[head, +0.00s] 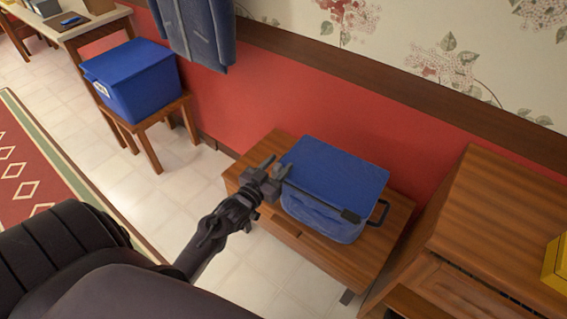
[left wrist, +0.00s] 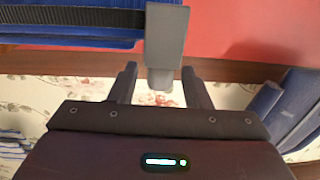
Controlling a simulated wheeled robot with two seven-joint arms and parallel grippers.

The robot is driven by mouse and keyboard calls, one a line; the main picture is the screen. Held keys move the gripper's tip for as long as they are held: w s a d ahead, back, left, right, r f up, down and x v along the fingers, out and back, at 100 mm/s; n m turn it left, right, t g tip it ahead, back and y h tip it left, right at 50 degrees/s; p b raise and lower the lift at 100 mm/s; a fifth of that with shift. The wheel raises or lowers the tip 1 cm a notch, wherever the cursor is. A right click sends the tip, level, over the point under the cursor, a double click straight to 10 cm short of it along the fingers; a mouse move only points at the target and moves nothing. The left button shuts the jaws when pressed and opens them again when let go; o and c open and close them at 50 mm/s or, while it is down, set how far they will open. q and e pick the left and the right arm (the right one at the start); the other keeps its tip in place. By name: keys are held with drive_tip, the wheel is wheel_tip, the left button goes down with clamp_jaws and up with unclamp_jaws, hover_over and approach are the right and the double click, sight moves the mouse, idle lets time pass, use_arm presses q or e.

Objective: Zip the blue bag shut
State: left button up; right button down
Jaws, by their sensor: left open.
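The blue bag (head: 335,172) sits on a low wooden table, with its lid lying flat on top and a dark line along the front edge. Its dark strip and blue side show at the upper left in the left wrist view (left wrist: 70,28). My left gripper (head: 272,176) is at the bag's left front edge, open. In the left wrist view its fingers (left wrist: 163,84) stand on either side of a grey tab (left wrist: 165,40) at the bag's end. I cannot tell whether they touch it. My right gripper is not in view.
The low table (head: 365,268) has bare wood in front of the bag. A black handle (head: 380,212) sticks out at the bag's right. A wooden cabinet (head: 500,225) stands at right, a blue bin (head: 135,85) on a stool at left. Blue cloth (head: 192,35) hangs above.

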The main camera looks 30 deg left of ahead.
sight(344, 201)
use_arm(q)
drive_tip(key=shift+w, duration=1.05)
drive_tip(key=shift+c, duration=0.3)
